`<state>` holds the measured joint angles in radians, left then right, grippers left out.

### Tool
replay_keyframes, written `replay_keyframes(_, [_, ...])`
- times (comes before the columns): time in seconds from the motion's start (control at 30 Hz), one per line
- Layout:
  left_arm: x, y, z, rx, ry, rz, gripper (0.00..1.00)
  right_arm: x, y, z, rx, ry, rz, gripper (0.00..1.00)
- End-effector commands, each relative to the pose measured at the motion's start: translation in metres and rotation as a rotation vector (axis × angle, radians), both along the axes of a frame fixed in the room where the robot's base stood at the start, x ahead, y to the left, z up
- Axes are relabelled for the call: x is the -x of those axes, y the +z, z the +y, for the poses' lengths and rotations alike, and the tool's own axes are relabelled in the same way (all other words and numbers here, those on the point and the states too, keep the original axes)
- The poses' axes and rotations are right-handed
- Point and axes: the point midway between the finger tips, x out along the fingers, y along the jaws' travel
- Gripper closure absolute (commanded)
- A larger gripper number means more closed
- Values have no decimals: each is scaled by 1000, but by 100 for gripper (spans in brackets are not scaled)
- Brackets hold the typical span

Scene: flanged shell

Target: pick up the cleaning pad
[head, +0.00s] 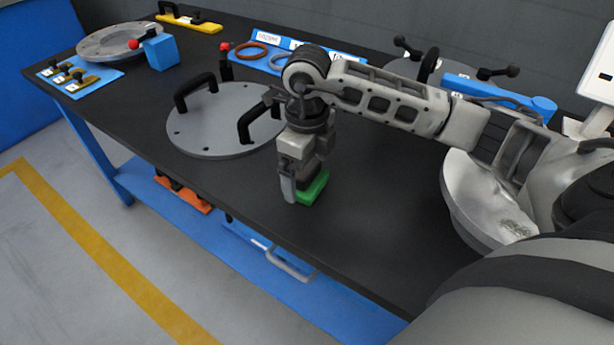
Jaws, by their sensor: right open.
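The cleaning pad appears to be the green block (314,188) on the black bench top in the head view, in front of the round grey cover. My right gripper (299,187) points down right at the pad, with one finger at its left side. The jaws are open, and the gripper hides part of the pad. I cannot tell whether the fingers touch it. My left gripper is not in view.
A round grey cover (212,132) with black handles lies behind and left of the gripper. A metal flanged part (478,215) stands at the right. A blue tray with rings (248,52) and a blue wrench-like tool (510,102) lie behind. The bench front is clear.

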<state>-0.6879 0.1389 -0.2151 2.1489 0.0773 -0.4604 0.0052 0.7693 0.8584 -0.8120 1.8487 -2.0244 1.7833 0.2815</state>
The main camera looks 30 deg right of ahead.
Motion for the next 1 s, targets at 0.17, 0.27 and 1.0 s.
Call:
replay_keyframes(0.17, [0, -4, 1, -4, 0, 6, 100, 0, -14, 0, 0, 2, 0, 0])
replay_keyframes(0.27, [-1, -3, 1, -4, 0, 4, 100, 0, -15, 0, 0, 2, -1, 0])
replay_keyframes(1.0, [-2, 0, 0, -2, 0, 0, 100, -1, -4, 0, 0, 1, -4, 48])
